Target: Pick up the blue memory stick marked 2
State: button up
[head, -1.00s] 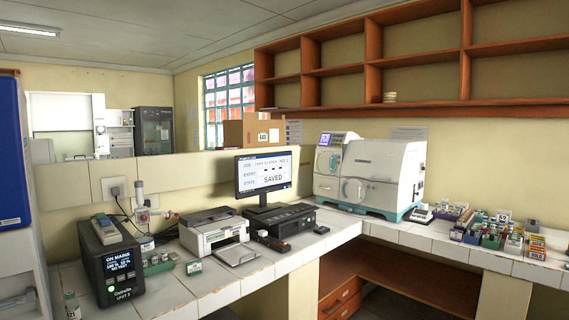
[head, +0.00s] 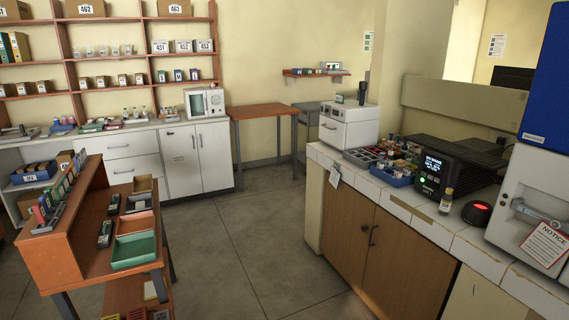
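I cannot make out a blue memory stick marked 2 in the head view; small items are too small to read. Many small items lie in and around a blue tray (head: 391,178) on the tiled counter at the right. Other small items stand on the wooden desk (head: 85,262) at the left, near a green tray (head: 134,251) and small dark devices (head: 105,233). My gripper is not in view.
A tiled counter with wooden cupboard doors (head: 365,225) runs along the right, bearing a black unit with a screen (head: 432,172), a small bottle (head: 446,202) and a red-lit round device (head: 477,213). White cabinets (head: 195,158) stand at the back left. Grey floor (head: 240,240) between is clear.

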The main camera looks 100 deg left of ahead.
aim_at(44, 198)
jog(key=k+u, duration=0.1)
jog(key=u, duration=0.7)
jog(key=k+j+u, duration=0.1)
jog(key=u, duration=0.3)
jog(key=k+j+u, duration=0.1)
jog(key=u, duration=0.3)
jog(key=j+u, duration=0.1)
jog(key=u, duration=0.3)
jog(key=k+j+u, duration=0.2)
jog(key=j+u, duration=0.2)
jog(key=j, duration=0.4)
jog(key=k+j+u, duration=0.1)
jog(key=j+u, duration=0.25)
jog(key=j, duration=0.5)
jog(key=j+u, duration=0.4)
jog(key=j, duration=0.95)
jog(key=i+j, duration=0.15)
jog(key=j, duration=0.4)
